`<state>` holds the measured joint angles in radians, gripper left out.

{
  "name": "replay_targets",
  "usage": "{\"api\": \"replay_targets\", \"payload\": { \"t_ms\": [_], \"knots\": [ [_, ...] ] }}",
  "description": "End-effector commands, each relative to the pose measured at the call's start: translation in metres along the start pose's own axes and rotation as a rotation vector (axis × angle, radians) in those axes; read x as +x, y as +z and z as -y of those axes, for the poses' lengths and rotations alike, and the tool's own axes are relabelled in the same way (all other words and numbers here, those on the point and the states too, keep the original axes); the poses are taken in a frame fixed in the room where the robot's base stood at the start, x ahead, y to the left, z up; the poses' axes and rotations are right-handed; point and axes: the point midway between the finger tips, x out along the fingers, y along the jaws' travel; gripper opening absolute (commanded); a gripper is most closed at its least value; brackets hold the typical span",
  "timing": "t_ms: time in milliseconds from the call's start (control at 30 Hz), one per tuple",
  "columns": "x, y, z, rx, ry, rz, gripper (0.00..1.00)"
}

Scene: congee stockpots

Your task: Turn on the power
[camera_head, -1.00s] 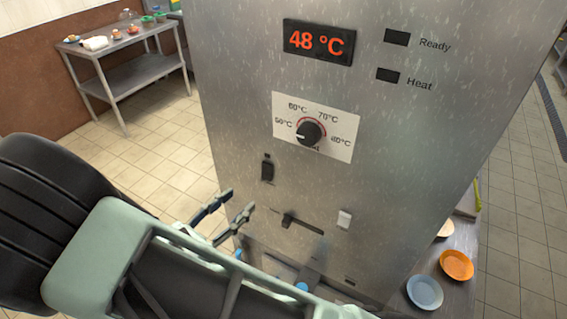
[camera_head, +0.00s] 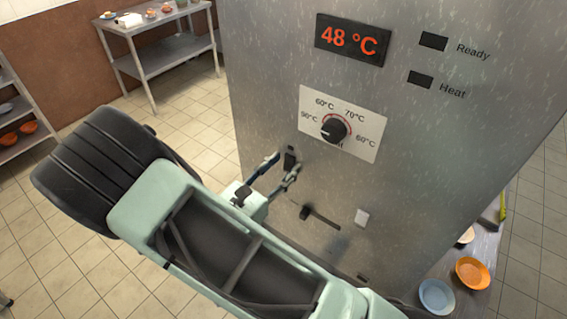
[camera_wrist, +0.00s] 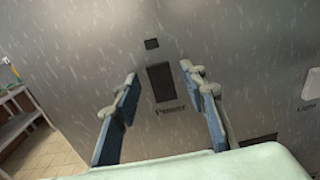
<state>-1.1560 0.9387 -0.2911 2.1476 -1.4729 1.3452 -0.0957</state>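The steel machine (camera_head: 270,80) fills the middle of the head view. Its black power switch (camera_head: 289,160) sits on the front panel; in the wrist view the switch (camera_wrist: 161,82) is a dark upright rectangle labelled "Power", with a small dark square (camera_wrist: 152,43) above it. My gripper (camera_head: 283,167) is in front of the switch, its blue-faced fingers apart with nothing between them. In the wrist view the fingers (camera_wrist: 160,76) stand left and right of the switch. I cannot tell whether either finger touches the panel.
The display (camera_head: 351,39) reads 48 °C. The Ready lamp (camera_head: 433,41) and Heat lamp (camera_head: 420,79) are dark. A dial (camera_head: 334,129) is above right of the switch; a lever (camera_head: 306,212) and white switch (camera_head: 361,217) are lower right. Bowls (camera_head: 472,273) stand at right.

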Motion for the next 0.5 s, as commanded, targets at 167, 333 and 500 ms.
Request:
{"api": "replay_targets", "payload": {
  "t_ms": [167, 333, 500],
  "knots": [
    [0.0054, 0.0002, 0.0000, 0.001, 0.000, 0.001, 0.39],
    [0.0052, 0.0001, -0.0001, 0.001, 0.000, 0.001, 0.39],
    [0.0051, 0.0001, 0.0000, 0.000, 0.000, 0.000, 0.21]
  ]
}}
